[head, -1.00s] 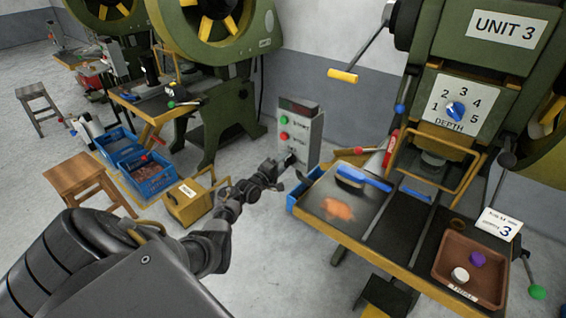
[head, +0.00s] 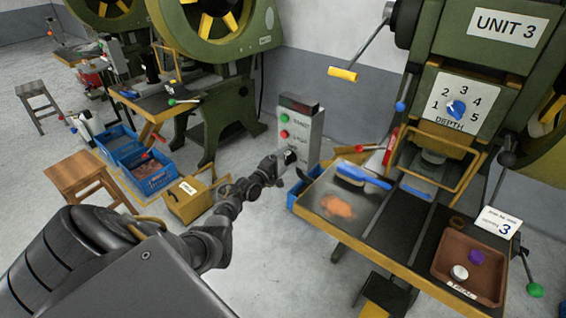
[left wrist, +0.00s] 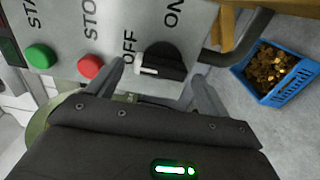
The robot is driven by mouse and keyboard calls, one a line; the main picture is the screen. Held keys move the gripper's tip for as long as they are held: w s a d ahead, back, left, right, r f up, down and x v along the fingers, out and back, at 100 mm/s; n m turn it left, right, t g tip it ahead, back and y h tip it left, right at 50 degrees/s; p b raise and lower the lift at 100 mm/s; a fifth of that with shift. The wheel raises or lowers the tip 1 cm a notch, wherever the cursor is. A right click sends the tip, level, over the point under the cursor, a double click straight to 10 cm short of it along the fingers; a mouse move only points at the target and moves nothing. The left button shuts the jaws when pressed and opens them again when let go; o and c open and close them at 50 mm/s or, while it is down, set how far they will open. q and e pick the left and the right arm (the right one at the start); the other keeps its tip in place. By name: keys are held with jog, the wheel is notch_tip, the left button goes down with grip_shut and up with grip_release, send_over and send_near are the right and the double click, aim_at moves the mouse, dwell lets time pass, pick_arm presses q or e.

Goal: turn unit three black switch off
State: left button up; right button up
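The grey control box (head: 312,150) stands left of the unit 3 press. In the left wrist view, the black switch (left wrist: 168,60) is on its face (left wrist: 198,22), with a white mark at its left end near the word OFF; ON is printed above it. My left gripper (left wrist: 159,72) is open, with one finger on each side of the switch. Contact with the switch cannot be made out. In the head view, my left gripper (head: 281,163) is at the lower part of the box and the switch is hard to make out. My right gripper is not in view.
A green button (left wrist: 41,56) and a red button (left wrist: 91,66) sit beside the switch. The unit 3 press bed (head: 365,215) is just right, with a blue brush (head: 362,178) and a brown tray (head: 448,262). A yellow box (head: 190,203) stands on the floor left.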

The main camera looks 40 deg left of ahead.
pick_arm(q)
jog(key=s+p, duration=0.1)
jog(key=s, duration=0.9)
jog(key=shift+s+d, duration=0.15)
jog(key=shift+s, duration=0.25)
jog(key=s+d+f+m+g, duration=0.3)
jog(key=s+d+f+m, duration=0.15)
jog(key=f, duration=0.55)
jog(key=s+d+f+m+g, duration=0.3)
jog(key=f+m, duration=0.2)
jog(key=f, duration=0.4)
jog(key=s+d+f+m+g, duration=0.3)
jog(key=s+f+m, duration=0.1)
jog(key=f, duration=0.6)
jog(key=s+d+f+m+g, duration=0.2)
jog(key=s+d+f, duration=0.3)
jog(key=s, duration=0.8)
jog(key=s+d+f+m+g, duration=0.3)
jog(key=s+d+f, duration=0.1)
jog(key=s, duration=0.8)
jog(key=s+d+f+m+g, duration=0.2)
jog(key=s+d+f, duration=0.3)
jog(key=s, duration=0.8)
jog(key=shift+s+d+f+g, duration=0.3)
jog(key=shift+d+f+g, duration=0.05)
jog(key=shift+f+g, duration=0.2)
